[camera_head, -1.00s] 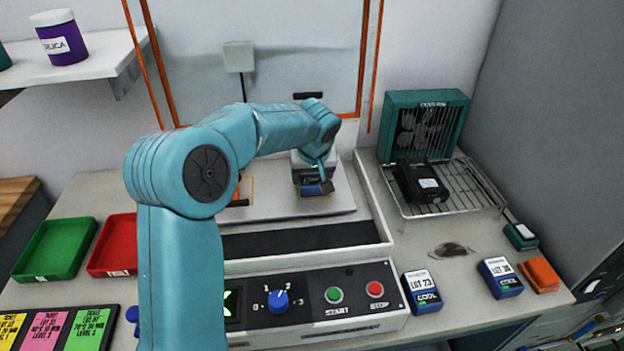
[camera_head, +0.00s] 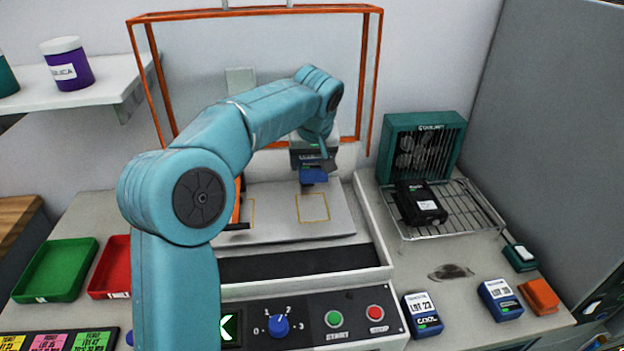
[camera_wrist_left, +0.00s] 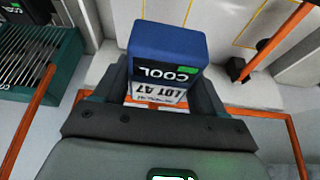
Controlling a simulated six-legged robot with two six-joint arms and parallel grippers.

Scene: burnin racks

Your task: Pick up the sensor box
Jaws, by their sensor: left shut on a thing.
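The sensor box (camera_head: 314,176) is a small blue box held above the flat grey plate (camera_head: 275,225) of the machine. In the left wrist view, the blue box (camera_wrist_left: 167,45) shows the word COOL and a white LOT label. My left gripper (camera_head: 314,163) is shut on it; in the wrist view, the dark fingers (camera_wrist_left: 160,88) stand on both sides of the box. A yellow outlined square (camera_head: 313,207) lies bare on the plate below the box. My right gripper is not in view.
An orange-edged hood (camera_head: 376,70) stands open behind the plate. A wire rack (camera_head: 465,205) with a black box (camera_head: 420,203) and a teal fan (camera_head: 425,150) is at right. Blue boxes (camera_head: 421,314) stand at front right. Green (camera_head: 55,270) and red (camera_head: 112,270) trays lie at left.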

